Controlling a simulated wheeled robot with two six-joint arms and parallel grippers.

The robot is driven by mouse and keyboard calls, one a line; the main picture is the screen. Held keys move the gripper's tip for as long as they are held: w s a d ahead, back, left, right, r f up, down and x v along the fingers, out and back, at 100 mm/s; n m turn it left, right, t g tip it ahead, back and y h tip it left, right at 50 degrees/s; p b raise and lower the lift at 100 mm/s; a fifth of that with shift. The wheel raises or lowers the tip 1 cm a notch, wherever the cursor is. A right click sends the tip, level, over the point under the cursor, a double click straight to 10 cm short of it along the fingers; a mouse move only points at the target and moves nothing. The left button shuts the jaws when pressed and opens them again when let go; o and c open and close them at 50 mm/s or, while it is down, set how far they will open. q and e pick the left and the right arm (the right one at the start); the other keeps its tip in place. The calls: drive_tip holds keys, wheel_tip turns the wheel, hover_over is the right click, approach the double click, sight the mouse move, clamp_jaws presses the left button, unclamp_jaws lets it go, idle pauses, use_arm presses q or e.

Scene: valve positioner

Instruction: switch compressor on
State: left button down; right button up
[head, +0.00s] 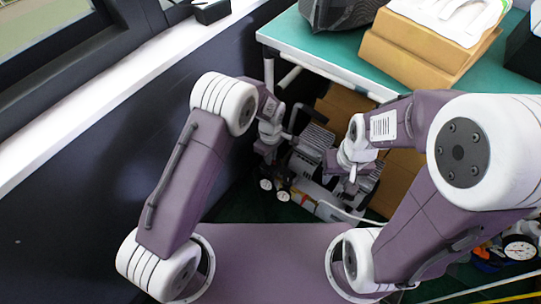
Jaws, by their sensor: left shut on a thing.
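The compressor (303,193) stands on the floor under the green table, with a pale tank, dark ribbed parts on top and round gauges (283,195) at its left end. My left gripper (267,154) reaches down to the left end of the compressor, above the gauges. It is shut on a small part there, which the fingers hide; I cannot tell which part. My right gripper (351,184) points down over the right part of the compressor. Its fingers are too small and dark to tell whether they are open or touching anything. The switch cannot be made out.
The green table (300,40) overhangs the compressor, with a table leg (269,75) close to my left arm. Cardboard boxes (345,103) stand behind the compressor. A dark wall with a white sill (110,90) closes off the left. Tools and a gauge (519,247) lie at the lower right.

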use_arm(q)
drive_tip(key=m+p, duration=0.3)
drive_tip(key=shift+r, duration=0.25)
drive_tip(key=m+p, duration=0.2)
drive_tip(key=m, duration=0.1)
drive_tip(key=m+p, duration=0.1)
drive_tip(key=m, duration=0.1)
drive_tip(key=shift+f+m+p, duration=0.1)
drive_tip(key=shift+m+p, duration=0.25)
drive_tip(key=shift+m, duration=0.05)
drive_tip(key=m+p, duration=0.1)
drive_tip(key=m, duration=0.3)
drive_tip(key=shift+p, duration=0.35)
drive_tip(key=shift+f+m+p, duration=0.1)
drive_tip(key=shift+m+p, duration=0.35)
drive_tip(key=shift+m, duration=1.65)
drive_tip(key=c, duration=1.5)
unclamp_jaws()
